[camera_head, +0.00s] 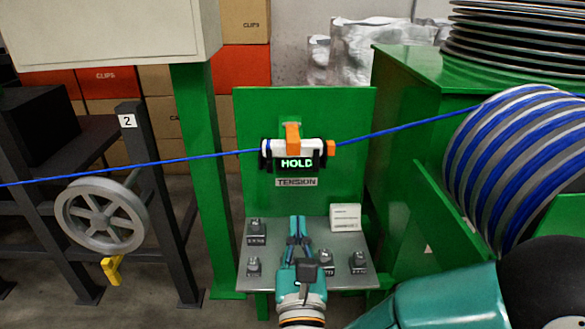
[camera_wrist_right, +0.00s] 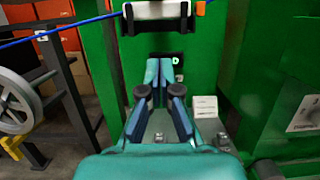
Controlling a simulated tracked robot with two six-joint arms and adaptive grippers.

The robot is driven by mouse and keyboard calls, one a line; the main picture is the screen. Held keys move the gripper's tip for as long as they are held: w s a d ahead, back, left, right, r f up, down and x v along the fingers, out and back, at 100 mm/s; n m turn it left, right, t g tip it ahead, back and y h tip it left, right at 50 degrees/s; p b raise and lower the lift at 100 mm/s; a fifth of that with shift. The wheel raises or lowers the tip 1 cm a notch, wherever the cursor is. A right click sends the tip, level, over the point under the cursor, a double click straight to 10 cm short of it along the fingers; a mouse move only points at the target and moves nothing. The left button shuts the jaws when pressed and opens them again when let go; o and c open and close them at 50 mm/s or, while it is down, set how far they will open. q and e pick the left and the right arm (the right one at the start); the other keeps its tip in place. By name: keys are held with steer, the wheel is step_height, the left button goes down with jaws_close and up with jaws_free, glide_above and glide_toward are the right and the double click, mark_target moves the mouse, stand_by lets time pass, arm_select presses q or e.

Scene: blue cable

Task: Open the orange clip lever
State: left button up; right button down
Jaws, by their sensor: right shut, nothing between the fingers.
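The orange clip lever (camera_head: 292,138) stands up at the middle of a white and black clip (camera_head: 312,147) on the green panel. The blue cable (camera_head: 400,126) runs through the clip. A lit display below it reads HOLD. My right gripper (camera_head: 297,222) is below the clip, in front of the panel, shut and empty, pointing toward the panel. In the right wrist view its fingertips (camera_wrist_right: 159,66) are close together below the clip (camera_wrist_right: 158,10), apart from it. The lever is out of sight in the wrist view. My left gripper is not in view.
A grey console (camera_head: 335,268) with several switches lies under my right gripper, with a white block (camera_head: 345,217) at its back right. A grey handwheel (camera_head: 101,215) is at left. A blue cable drum (camera_head: 515,150) is at right.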

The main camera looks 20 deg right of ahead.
steer(key=shift+w, duration=0.1)
steer(key=p, duration=0.5)
glide_toward(292, 134)
steer(key=w+d+f, duration=0.1)
steer(key=w+f, duration=0.1)
steer(key=w, duration=0.1)
steer(key=shift+d+r, duration=0.1)
steer(key=shift+r, duration=0.25)
steer(key=shift+s+r, duration=0.1)
steer(key=shift+s+r+g, duration=0.1)
steer(key=shift+r+g, duration=0.15)
steer(key=shift+g, duration=0.05)
